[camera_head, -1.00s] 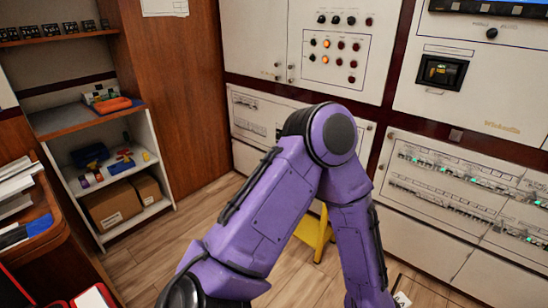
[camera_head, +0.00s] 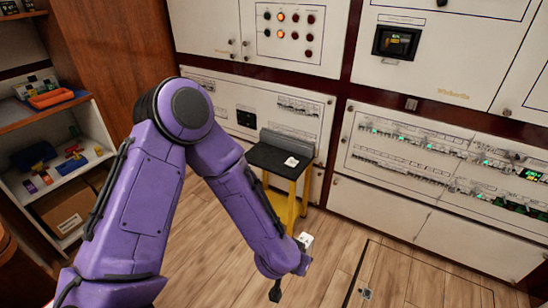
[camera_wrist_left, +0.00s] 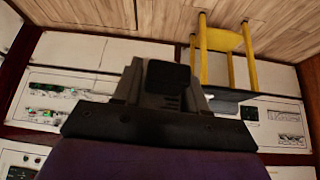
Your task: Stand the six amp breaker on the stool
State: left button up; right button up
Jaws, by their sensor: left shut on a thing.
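My left gripper (camera_head: 301,251) is at the end of the purple arm in the head view, largely hidden by my own wrist. It is shut on a small white block (camera_head: 306,239), which looks like a breaker; its rating is not readable. The stool (camera_head: 265,157) has a dark top and yellow legs and stands by the cabinets, beyond and a little left of the gripper. In the left wrist view my gripper (camera_wrist_left: 168,75) is a dark shape in the middle, and the stool (camera_wrist_left: 225,42) shows upside down behind it. My right gripper is not in view.
A small white item (camera_head: 291,161) lies on the stool top, and a grey upright piece (camera_head: 287,143) stands behind it. Breaker rows (camera_head: 420,145) run along the right cabinet. A shelf (camera_head: 60,175) with coloured items is at left. The floor (camera_head: 235,275) around the stool is clear.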

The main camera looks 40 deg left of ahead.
aim_at(256, 152)
jog(key=i, duration=0.5)
jog(key=u, duration=1.35)
jog(key=i, duration=0.85)
jog(key=u, duration=1.6)
jog(key=i, duration=1.85)
jog(key=z, duration=3.4)
